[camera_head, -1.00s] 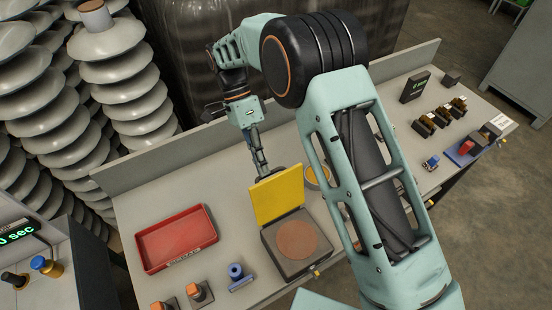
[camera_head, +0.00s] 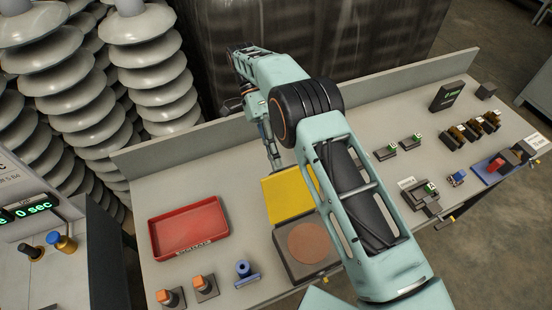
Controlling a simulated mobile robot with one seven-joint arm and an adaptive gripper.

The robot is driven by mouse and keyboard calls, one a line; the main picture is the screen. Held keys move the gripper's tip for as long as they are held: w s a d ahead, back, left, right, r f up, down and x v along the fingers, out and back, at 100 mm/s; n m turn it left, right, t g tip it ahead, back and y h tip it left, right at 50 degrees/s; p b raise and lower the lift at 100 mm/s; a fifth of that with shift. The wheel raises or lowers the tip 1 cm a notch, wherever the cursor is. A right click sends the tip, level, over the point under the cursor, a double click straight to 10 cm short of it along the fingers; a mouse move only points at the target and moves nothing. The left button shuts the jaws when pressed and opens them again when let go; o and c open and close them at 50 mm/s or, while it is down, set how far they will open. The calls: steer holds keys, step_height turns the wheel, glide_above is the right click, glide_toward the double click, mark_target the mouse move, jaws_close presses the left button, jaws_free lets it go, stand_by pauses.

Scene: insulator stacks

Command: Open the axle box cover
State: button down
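The axle box (camera_head: 283,262) is a dark grey square box on the bench, with a round reddish-brown disc (camera_head: 307,242) in its top. Its yellow cover (camera_head: 287,198) stands raised at the box's far edge, so the top is exposed. My gripper (camera_head: 274,163) points down at the cover's upper edge, on its far side. Its fingertips are small and partly hidden by the cover. I cannot tell whether they touch it or whether the gripper is open or shut. My arm covers the area right of the cover.
A red tray (camera_head: 188,228) lies left of the box. Two orange-topped blocks (camera_head: 205,286) and a blue part (camera_head: 244,270) stand at the front edge. Small green-tagged parts (camera_head: 411,141) and several dark-and-brass parts (camera_head: 470,130) sit to the right. Insulator stacks (camera_head: 150,60) rise behind left.

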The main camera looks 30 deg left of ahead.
steer(key=f, duration=0.2)
steer(key=shift+s+d+f, duration=0.25)
steer(key=shift+d+f, duration=0.05)
steer(key=c, duration=2.3)
jaws_free()
steer(key=shift+a, duration=0.1)
steer(key=shift+o, duration=1.3)
steer(key=shift+r, duration=0.1)
steer(key=shift+w, duration=0.1)
